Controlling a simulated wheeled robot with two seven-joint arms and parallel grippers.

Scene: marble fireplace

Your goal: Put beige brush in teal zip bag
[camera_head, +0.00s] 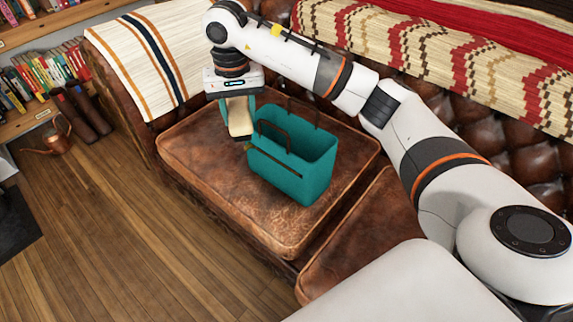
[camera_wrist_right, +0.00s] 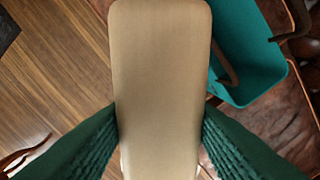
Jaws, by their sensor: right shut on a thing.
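The teal zip bag (camera_head: 293,165) stands upright and open-topped on the brown leather seat cushion, with dark handles and a zip line on its front. The beige brush (camera_head: 239,117) is in my right gripper (camera_head: 238,108), held just left of the bag and near its left rim. In the right wrist view the brush (camera_wrist_right: 162,85) fills the middle, clasped between two green ribbed fingers, with the bag (camera_wrist_right: 250,55) at the upper right. The brush's far side is hidden. My left gripper is not in view.
The leather seat cushion (camera_head: 205,165) has bare room left of and in front of the bag. A striped blanket (camera_head: 140,50) covers the left armrest, and a patterned throw (camera_head: 430,50) lies over the backrest. A copper watering can (camera_head: 57,140) stands on the wood floor by the bookshelf.

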